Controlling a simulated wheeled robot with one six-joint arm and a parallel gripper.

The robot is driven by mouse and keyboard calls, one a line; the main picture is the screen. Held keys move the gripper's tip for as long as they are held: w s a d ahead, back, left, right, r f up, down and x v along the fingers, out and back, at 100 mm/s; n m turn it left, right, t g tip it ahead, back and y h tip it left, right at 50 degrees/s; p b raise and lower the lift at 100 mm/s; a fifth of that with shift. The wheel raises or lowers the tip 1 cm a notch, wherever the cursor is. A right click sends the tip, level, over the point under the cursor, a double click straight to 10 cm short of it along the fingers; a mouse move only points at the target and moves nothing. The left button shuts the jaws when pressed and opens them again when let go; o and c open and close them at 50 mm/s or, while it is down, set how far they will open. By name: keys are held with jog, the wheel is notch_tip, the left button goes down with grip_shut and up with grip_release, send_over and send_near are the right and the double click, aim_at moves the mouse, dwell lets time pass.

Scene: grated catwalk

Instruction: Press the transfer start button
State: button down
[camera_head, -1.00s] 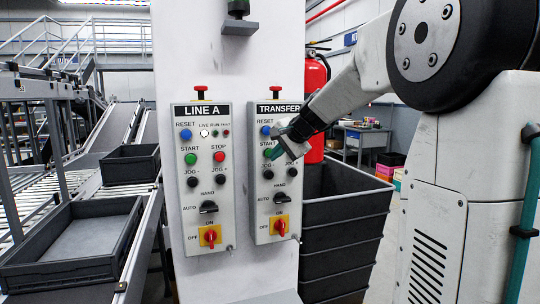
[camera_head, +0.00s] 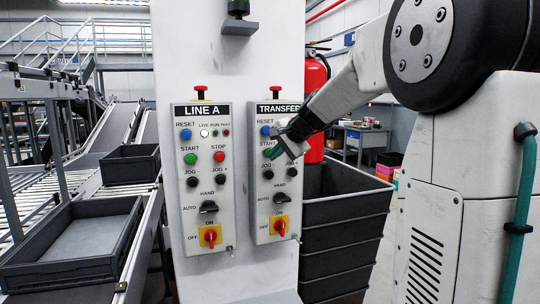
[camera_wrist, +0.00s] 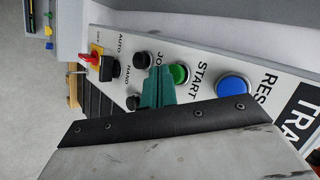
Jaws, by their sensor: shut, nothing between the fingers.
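The transfer panel (camera_head: 264,205) is a light grey box on the right side of a white column, with the label TRANSFER. Its green start button (camera_wrist: 179,73) shows in the wrist view beside the blue reset button (camera_wrist: 237,88). My gripper (camera_head: 270,152), with teal fingers, is shut and empty in front of the panel. In the wrist view its fingertips (camera_wrist: 158,71) appear right beside the start button, on the jog side. In the head view the gripper covers much of the start button area. I cannot tell whether the fingertips touch the panel.
The similar LINE A panel (camera_head: 205,170) is on the column to the left. Transfer also has black jog knobs, a hand/auto selector (camera_head: 280,197) and a red-yellow switch (camera_head: 280,226). Grey stacked crates (camera_head: 345,235) and a fire extinguisher (camera_head: 316,85) stand to the right.

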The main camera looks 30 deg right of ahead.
jog(key=shift+w+d, duration=0.25)
jog(key=shift+w, duration=0.65)
dwell(0.9)
jog(key=shift+s, duration=0.1)
jog(key=shift+s+a, duration=0.15)
jog(key=shift+s, duration=0.4)
jog(key=shift+s+a, duration=0.15)
jog(key=shift+s, duration=0.35)
